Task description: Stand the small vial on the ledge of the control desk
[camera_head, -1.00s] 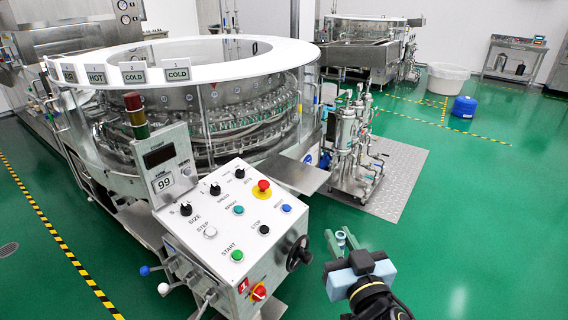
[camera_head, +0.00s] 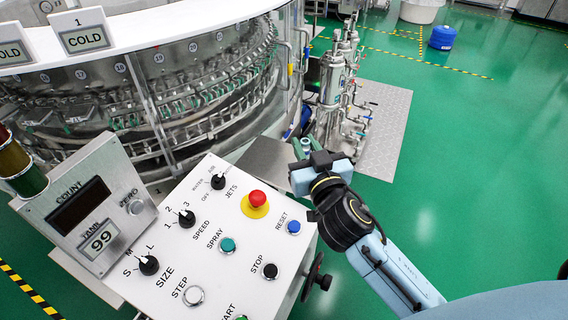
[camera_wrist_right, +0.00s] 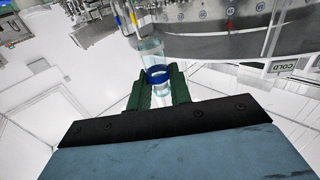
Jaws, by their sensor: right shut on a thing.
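The control desk (camera_head: 165,252) is a white sloped panel with knobs and buttons in the lower middle of the head view. A flat grey metal plate (camera_head: 262,158) shows behind its upper right edge; I cannot tell whether this is the ledge. My right gripper (camera_head: 301,147) is beyond the desk's right side, near the plate. In the right wrist view, its green fingers (camera_wrist_right: 158,92) are shut on the small vial (camera_wrist_right: 152,52), a clear tube with a blue band. In the head view the vial is too small to make out. My left gripper is not in view.
The round washer (camera_head: 150,70) stands behind the desk. A red emergency button (camera_head: 257,198) and a black handwheel (camera_head: 316,278) stick out from the desk. Steel pipework (camera_head: 335,95) stands beyond my right gripper. Green floor is open to the right.

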